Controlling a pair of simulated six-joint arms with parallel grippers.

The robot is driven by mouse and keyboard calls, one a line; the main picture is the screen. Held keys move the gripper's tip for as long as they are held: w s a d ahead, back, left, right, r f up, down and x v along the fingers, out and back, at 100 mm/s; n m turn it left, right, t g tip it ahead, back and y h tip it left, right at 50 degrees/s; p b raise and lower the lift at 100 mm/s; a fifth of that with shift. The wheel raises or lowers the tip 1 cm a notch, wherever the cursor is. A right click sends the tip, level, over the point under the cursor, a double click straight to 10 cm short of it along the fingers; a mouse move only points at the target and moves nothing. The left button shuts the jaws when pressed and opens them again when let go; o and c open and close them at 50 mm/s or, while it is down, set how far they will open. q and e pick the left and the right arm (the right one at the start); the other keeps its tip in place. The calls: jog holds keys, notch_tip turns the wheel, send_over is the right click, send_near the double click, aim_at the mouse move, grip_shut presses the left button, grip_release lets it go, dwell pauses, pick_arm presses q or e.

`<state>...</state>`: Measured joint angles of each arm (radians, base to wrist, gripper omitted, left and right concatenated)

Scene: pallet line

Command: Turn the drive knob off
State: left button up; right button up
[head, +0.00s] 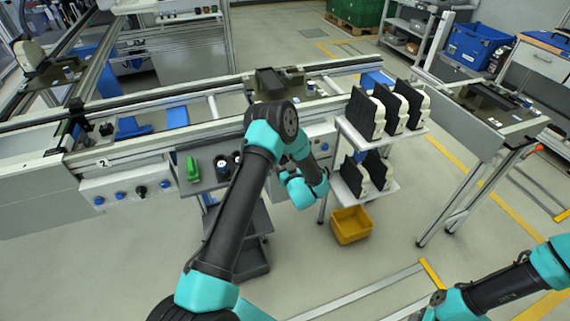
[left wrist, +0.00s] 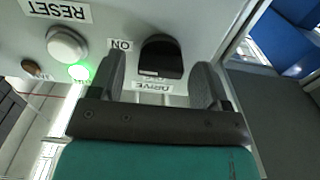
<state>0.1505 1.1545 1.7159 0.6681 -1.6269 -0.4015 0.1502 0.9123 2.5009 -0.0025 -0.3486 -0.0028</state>
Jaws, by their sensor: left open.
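The drive knob (left wrist: 161,57) is black and sits on a pale panel in the left wrist view, beside a DRIVE label (left wrist: 152,86) and an ON label (left wrist: 121,45) that read upside down. My left gripper (left wrist: 160,66) is open, with one finger on each side of the knob; I cannot tell whether they touch it. In the head view, my left arm reaches the panel (head: 322,136) under the conveyor and hides the knob and the fingers. My right arm shows at the lower right, its gripper out of view.
A white RESET button (left wrist: 67,45) and a lit green lamp (left wrist: 78,72) are left of the knob. A rack (head: 395,135) with several black-and-cream parts stands right of the left arm, above a yellow bin (head: 351,226). Another panel (head: 125,188) is at left.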

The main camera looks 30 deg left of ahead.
pick_arm(q)
jog(key=shift+w+a, duration=0.15)
jog(key=c, duration=0.9)
